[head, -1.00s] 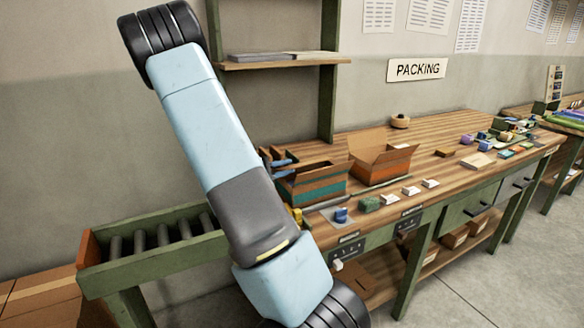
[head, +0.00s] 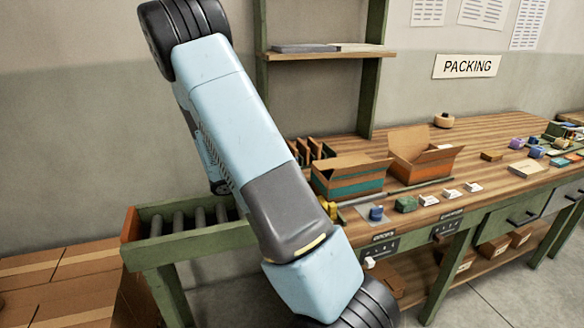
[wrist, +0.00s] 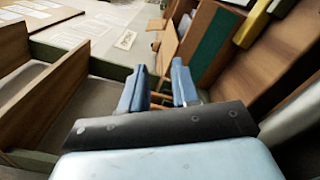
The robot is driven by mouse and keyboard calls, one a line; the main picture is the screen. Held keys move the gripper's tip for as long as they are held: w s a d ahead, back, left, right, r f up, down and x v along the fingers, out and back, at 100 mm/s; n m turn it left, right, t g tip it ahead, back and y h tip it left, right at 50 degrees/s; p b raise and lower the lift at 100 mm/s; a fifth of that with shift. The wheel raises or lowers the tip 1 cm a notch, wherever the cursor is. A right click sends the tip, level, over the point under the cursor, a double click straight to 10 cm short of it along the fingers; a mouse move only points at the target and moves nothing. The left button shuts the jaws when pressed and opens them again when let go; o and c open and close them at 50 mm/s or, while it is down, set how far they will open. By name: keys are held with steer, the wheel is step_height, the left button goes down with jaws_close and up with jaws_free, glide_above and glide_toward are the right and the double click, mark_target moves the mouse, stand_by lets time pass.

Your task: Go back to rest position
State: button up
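My arm (head: 240,120), light blue with dark grey joints, crosses the head view from upper left to lower right. My gripper is hidden behind it there. In the wrist view my gripper (wrist: 158,75) shows two blue fingers standing apart, with a gap between them. I see nothing held in the gap. A green-striped open carton (head: 348,182) stands on the packing table just right of my arm. A green-and-brown carton surface also shows beyond the fingers in the wrist view (wrist: 208,45).
The wooden packing table (head: 480,140) holds an orange-striped open carton (head: 425,160) and several small coloured items. A roller conveyor (head: 180,225) lies left of my arm. A shelf (head: 320,54) stands behind. Brown cartons (head: 60,280) lie at lower left. Grey floor is clear at lower right.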

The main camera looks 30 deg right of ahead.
stand_by(0.3)
steer(key=s+a+r+m+t+y, duration=0.1)
steer(key=s+a+r+t+y, duration=0.4)
steer(key=s+a+r+y, duration=0.3)
steer(key=s+a+r+m+t+y, duration=0.2)
steer(key=s+a+r+t+y, duration=0.3)
steer(key=s+a+r+y, duration=0.4)
steer(key=s+a, duration=0.3)
steer(key=s, duration=0.3)
steer(key=shift+s+r, duration=0.2)
steer(key=shift+r, duration=0.1)
